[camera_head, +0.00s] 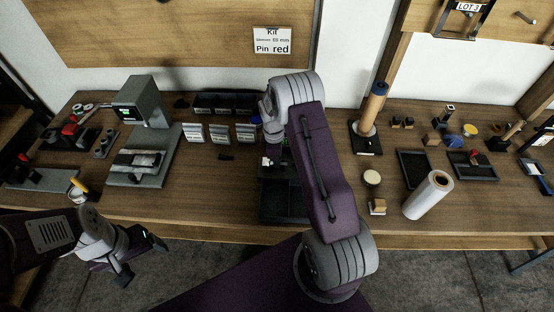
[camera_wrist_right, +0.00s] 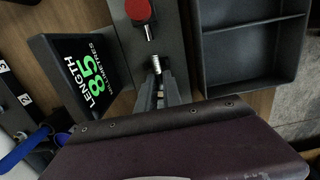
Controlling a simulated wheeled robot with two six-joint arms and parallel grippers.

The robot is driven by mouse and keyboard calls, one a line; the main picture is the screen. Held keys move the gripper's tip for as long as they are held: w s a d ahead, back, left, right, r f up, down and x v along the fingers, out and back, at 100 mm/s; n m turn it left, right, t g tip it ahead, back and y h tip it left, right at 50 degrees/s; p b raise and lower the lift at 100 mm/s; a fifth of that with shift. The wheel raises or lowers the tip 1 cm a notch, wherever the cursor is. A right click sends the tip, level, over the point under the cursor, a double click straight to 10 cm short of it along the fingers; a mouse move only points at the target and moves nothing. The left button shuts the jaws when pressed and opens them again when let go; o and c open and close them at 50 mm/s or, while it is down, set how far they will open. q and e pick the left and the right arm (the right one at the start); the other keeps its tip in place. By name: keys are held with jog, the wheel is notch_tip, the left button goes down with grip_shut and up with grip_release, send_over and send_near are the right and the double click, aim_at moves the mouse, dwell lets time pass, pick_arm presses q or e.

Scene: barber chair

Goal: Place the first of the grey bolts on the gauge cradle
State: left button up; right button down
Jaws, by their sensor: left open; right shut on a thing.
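My right gripper (camera_wrist_right: 160,84) is shut on a grey threaded bolt (camera_wrist_right: 156,65) in the right wrist view. The bolt is at the grey base of the gauge (camera_wrist_right: 172,38), in line with a red-knobbed plunger (camera_wrist_right: 140,12). In the head view, my right arm covers this gripper and most of the gauge. My left gripper (camera_head: 143,262) is open and empty, in front of the bench's left part.
A black divided tray (camera_wrist_right: 250,42) lies beside the gauge. Labelled bins (camera_head: 227,103) stand behind. A grey press-like device (camera_head: 142,100) is at left. A white roll (camera_head: 428,195) and small trays (camera_head: 413,168) are at right. A wall card (camera_head: 272,41) reads Pin red.

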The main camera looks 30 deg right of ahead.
jog(key=shift+w+f, duration=0.15)
jog(key=shift+f, duration=0.15)
jog(key=c, duration=1.5)
grip_release()
jog(key=shift+f, duration=0.15)
notch_tip(320, 180, up, 12)
jog(key=r, duration=0.1)
jog(key=s+a+m, duration=0.5)
jog(key=s+m, duration=0.1)
jog(key=s, duration=0.3)
jog(key=s+a+m+t, duration=0.1)
jog(key=s+a+m, duration=0.5)
jog(key=s, duration=0.3)
jog(key=shift+s+r+t+y+b, duration=0.15)
jog(key=shift+s+t+y+b, duration=0.15)
jog(key=shift+y+b, duration=0.1)
